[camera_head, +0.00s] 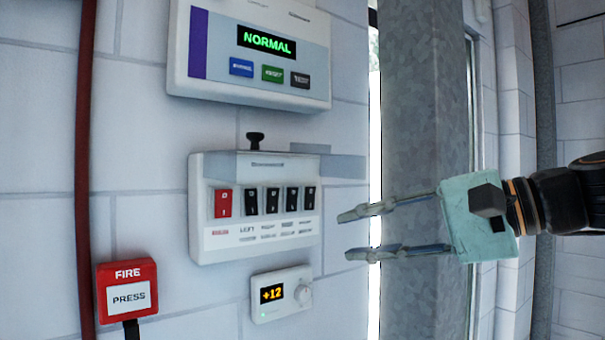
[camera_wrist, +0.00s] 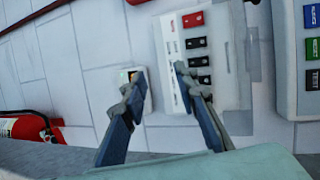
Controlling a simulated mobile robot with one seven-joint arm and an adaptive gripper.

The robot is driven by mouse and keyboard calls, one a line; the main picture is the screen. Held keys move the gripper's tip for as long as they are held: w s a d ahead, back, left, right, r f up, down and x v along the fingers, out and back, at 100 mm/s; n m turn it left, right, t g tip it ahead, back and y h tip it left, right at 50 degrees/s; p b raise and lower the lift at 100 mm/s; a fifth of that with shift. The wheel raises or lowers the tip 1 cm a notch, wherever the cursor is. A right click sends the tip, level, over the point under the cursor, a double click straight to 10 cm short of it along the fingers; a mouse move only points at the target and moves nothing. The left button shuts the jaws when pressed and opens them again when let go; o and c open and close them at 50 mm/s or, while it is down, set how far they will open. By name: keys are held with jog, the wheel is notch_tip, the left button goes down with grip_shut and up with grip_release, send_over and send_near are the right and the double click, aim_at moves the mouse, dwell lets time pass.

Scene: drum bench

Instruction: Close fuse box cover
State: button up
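The white fuse box (camera_head: 204,200) is on the wall in the middle of the head view, with one red switch (camera_head: 223,203) and several black switches exposed. Its greyish, see-through cover (camera_head: 275,163) appears raised along the top edge, with a black knob (camera_head: 255,137) above it. The fuse box (camera_wrist: 173,45) also shows in the wrist view, turned sideways, with a translucent strip beside it that may be the cover (camera_wrist: 240,60). My gripper (camera_head: 345,236) is open and empty, right of the box and apart from it. Its fingers also show in the wrist view (camera_wrist: 158,72).
A control panel (camera_head: 180,85) reading NORMAL is above the box. A thermostat (camera_head: 283,293) showing +12 is below it. A red fire box (camera_head: 127,287) is lower left, near a red pipe (camera_head: 84,150). A grey metal column (camera_head: 425,120) stands behind my gripper.

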aim_at(312, 147)
notch_tip(312, 147, up, 12)
jog(key=d+t+y, duration=0.1)
jog(key=d+y, duration=0.1)
jog(key=y, duration=0.1)
jog(key=x, duration=0.5)
jog(key=p+x, duration=0.1)
jog(key=x, duration=0.5)
jog(key=shift+w+d, duration=0.25)
jog(key=shift+w, duration=0.05)
grip_shut()
